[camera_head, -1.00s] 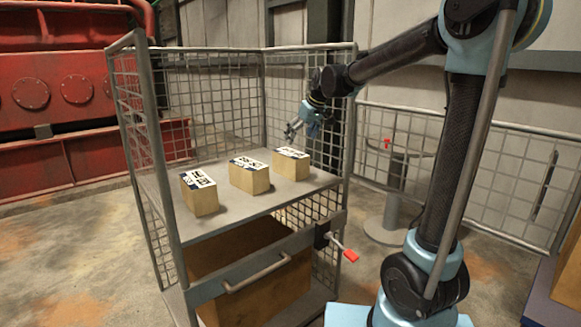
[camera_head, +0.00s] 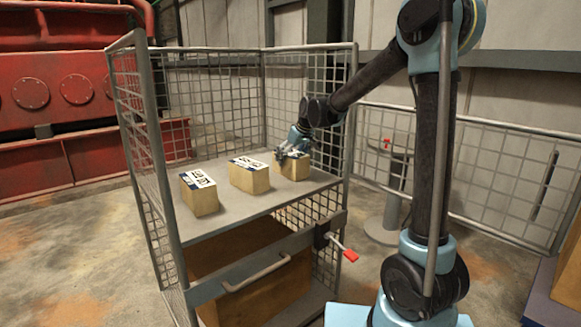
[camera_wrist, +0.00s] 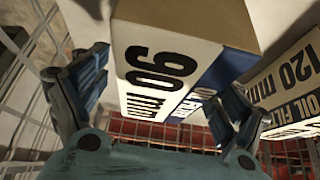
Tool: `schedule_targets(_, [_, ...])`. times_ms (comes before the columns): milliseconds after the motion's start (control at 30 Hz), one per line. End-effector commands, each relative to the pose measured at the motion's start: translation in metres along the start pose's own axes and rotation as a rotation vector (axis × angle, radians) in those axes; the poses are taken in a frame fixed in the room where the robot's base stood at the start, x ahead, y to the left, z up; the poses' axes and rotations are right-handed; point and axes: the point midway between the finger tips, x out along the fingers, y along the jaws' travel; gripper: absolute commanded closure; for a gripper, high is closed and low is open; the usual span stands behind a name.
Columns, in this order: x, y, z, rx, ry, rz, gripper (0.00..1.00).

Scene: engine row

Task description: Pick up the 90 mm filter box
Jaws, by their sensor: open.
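The 90 mm filter box (camera_head: 293,170) is the rightmost of three cardboard boxes on the cage's upper shelf. Its white label with "90 mm" and a blue band faces my wrist camera (camera_wrist: 165,68). My gripper (camera_head: 290,153) is open just above this box. In the wrist view my gripper (camera_wrist: 163,82) has one finger at the box's left side and the other at its right, by the blue band. I cannot tell whether either finger touches it. My gripper hides part of the box's top in the head view.
A 120 mm box (camera_wrist: 283,92) lies close on the right in the wrist view. The head view shows the middle box (camera_head: 249,178) and left box (camera_head: 199,194). Mesh cage walls (camera_head: 210,95) stand behind and beside the shelf (camera_head: 240,208); its front is open above the rail.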

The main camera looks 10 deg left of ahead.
Motion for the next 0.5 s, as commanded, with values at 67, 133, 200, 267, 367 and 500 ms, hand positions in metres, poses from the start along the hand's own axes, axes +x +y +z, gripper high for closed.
schedule_targets(67, [0.011,-0.001,-0.001,-0.001,0.000,0.000,0.11])
schedule_targets(133, [0.020,-0.002,-0.001,-0.001,0.000,0.000,0.11])
schedule_targets(200, [0.028,-0.001,-0.001,-0.001,0.000,0.000,0.11])
schedule_targets(267, [0.033,-0.001,-0.001,-0.001,0.000,0.001,0.11])
schedule_targets(367, [0.036,-0.001,-0.001,0.000,0.000,0.001,0.11])
schedule_targets(500, [0.036,-0.001,-0.001,0.000,0.000,0.001,0.11])
